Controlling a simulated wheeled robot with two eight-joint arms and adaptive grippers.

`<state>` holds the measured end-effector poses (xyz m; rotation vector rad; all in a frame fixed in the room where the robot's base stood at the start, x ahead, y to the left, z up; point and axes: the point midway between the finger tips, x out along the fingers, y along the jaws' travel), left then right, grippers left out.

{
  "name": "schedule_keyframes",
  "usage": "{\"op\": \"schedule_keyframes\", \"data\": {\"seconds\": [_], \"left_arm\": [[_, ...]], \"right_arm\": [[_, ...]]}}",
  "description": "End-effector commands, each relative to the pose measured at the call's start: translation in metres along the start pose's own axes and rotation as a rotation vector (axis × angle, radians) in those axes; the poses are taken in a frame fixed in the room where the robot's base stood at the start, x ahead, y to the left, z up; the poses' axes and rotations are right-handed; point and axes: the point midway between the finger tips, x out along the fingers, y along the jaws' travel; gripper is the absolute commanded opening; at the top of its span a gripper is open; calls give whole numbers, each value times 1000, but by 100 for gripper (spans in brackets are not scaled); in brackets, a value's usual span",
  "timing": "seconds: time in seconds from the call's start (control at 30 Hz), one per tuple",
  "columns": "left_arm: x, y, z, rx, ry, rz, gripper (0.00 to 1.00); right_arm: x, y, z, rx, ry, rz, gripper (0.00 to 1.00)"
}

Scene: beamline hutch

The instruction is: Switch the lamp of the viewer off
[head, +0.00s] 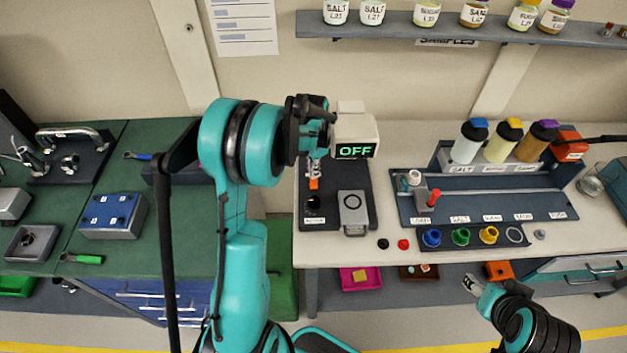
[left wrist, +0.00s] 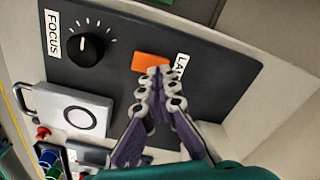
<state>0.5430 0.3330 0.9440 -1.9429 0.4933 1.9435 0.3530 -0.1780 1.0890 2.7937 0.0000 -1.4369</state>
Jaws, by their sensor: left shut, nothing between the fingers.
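The viewer (head: 355,124) stands on the light bench, and its screen shows OFF in green letters. Its dark base plate (head: 361,178) carries an orange lamp switch (head: 313,184), which also shows in the left wrist view (left wrist: 149,62). The label beside the switch is partly hidden; only "LA" reads. My left gripper (head: 315,170) is shut and empty, pointing down at the switch. In the left wrist view its fingertips (left wrist: 162,73) overlap the switch's edge; I cannot tell whether they touch. My right gripper (head: 472,284) is low in front of the bench, its opening unclear.
A focus knob (left wrist: 90,48) and a pale slide block with a ring (head: 352,206) are on the same plate. To the right is a sample rack (head: 480,205) with bottles behind it. A green bench (head: 125,235) with a blue box stands left.

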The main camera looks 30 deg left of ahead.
Motion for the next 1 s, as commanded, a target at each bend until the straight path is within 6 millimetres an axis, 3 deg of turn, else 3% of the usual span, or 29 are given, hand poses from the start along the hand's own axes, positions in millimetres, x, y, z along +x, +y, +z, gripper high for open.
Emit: {"op": "schedule_keyframes", "data": {"seconds": [0.53,1.0], "left_arm": [[-49,0,0,0,0,0,0],[-52,0,0,0,0,0,0]], "right_arm": [[-26,0,-19,0,0,0,53],[-27,0,-19,0,0,0,53]]}}
